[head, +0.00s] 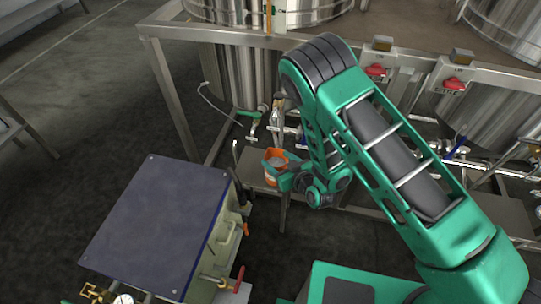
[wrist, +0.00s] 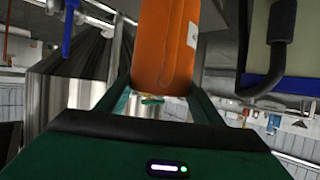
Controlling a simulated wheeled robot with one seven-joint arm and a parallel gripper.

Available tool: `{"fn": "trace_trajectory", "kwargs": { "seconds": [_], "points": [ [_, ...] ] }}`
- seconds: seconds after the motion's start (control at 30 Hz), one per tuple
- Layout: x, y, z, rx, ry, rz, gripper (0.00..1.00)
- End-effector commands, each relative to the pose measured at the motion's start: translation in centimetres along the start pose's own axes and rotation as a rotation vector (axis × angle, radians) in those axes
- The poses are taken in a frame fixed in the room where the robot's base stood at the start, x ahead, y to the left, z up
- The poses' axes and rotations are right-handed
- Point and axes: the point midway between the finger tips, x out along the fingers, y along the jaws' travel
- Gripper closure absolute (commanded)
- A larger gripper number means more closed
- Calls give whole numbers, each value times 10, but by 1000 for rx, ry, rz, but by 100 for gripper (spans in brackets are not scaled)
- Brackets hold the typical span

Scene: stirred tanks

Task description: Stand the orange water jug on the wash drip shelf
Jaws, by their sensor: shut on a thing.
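The orange water jug (head: 269,173) is near the middle of the head view, with its open top facing up and a grey inside. My gripper (head: 284,179) is shut on it from the right. A grey metal shelf (head: 250,174), apparently the wash drip shelf, shows behind and left of the jug. I cannot tell whether the jug touches it. My arm hides the shelf's right part.
Steel tanks (head: 240,80), a frame, pipes and a green-handled valve (head: 250,115) are behind. Dark floor (head: 90,140) is open at left.

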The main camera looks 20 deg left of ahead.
Motion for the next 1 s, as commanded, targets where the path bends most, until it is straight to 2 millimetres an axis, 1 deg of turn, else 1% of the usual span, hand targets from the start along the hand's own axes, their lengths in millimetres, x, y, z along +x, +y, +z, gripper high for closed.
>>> {"fn": "trace_trajectory", "kwargs": {
  "seconds": [0.03, 0.07, 0.4, 0.57, 0.67, 0.7, 0.83, 0.9, 1.0],
  "points": [
    [4, 2, -6, 4, 9, 4, 100],
    [6, 2, -8, 3, 10, 4, 100],
    [40, 0, -21, -2, 9, 0, 100],
    [47, 1, -24, -2, 8, 1, 100],
    [54, 1, -28, -2, 9, 2, 100],
    [55, 1, -19, -2, 4, 1, 100],
    [62, 1, -2, -3, 4, 1, 100],
    [65, 1, 4, -3, 5, 1, 100],
    [66, 1, 7, -2, 6, 1, 100]
  ]
}}
